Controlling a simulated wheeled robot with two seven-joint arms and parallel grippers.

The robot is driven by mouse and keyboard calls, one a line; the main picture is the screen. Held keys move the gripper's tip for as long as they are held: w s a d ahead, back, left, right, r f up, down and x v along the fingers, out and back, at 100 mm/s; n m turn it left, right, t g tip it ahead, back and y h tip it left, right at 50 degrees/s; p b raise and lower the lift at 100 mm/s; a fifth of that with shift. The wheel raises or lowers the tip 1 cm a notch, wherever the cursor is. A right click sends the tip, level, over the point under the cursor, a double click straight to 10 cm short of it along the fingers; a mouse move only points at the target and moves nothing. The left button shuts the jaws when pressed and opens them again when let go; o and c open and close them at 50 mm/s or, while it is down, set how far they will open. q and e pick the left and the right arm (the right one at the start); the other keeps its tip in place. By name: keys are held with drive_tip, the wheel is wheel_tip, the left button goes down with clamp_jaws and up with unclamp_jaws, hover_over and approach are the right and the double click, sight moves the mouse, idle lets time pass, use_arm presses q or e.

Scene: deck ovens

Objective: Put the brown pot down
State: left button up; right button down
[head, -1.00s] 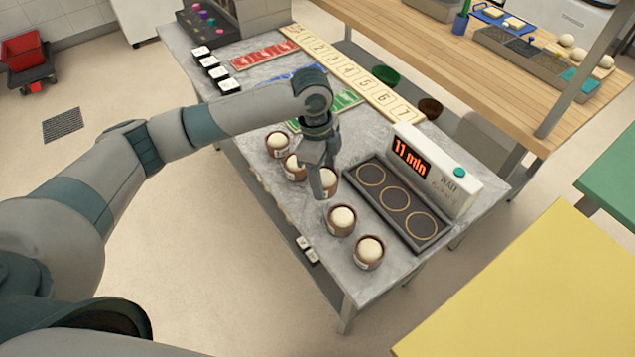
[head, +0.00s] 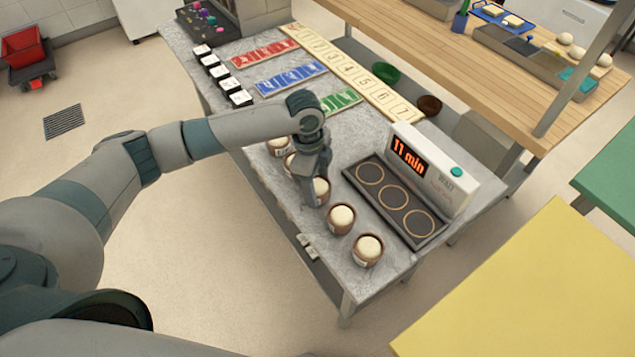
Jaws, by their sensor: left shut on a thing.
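Several brown pots with pale domed tops stand in a row along the left front of the grey marble table (head: 352,283). My left gripper (head: 310,190) reaches down over the middle of this row and is shut on a brown pot (head: 322,190), partly hidden behind the fingers. I cannot tell whether the base of this pot touches the table. Two more pots, a nearer one (head: 341,219) and the nearest (head: 368,250), stand upright in front of it. A far pot (head: 278,148) and another half hidden one stand behind the gripper. My right gripper is not in view.
A dark tray with three ringed spots (head: 424,239) lies right of the pots, beside a timer box (head: 462,190) reading "11 min". Red, blue and green card strips, a numbered board (head: 352,73) and black-and-white blocks lie farther back. A yellow surface (head: 540,290) is at lower right.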

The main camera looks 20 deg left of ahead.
use_arm(q)
drive_tip(key=shift+f, duration=0.1)
drive_tip(key=o, duration=1.2)
drive_tip(key=shift+r, duration=0.5)
drive_tip(key=shift+w+a+r+b, duration=0.1)
drive_tip(key=shift+a+r+b, duration=0.3)
drive_tip(key=shift+r, duration=1.45)
drive_tip(key=shift+s+a+r+b, duration=0.1)
drive_tip(key=shift+r+b, duration=0.65)
drive_tip(key=shift+r, duration=1.15)
drive_tip(key=shift+w+a+r+b, duration=0.15)
drive_tip(key=shift+r+b, duration=0.4)
drive_tip(key=shift+r, duration=1.3)
drive_tip(key=shift+f, duration=0.1)
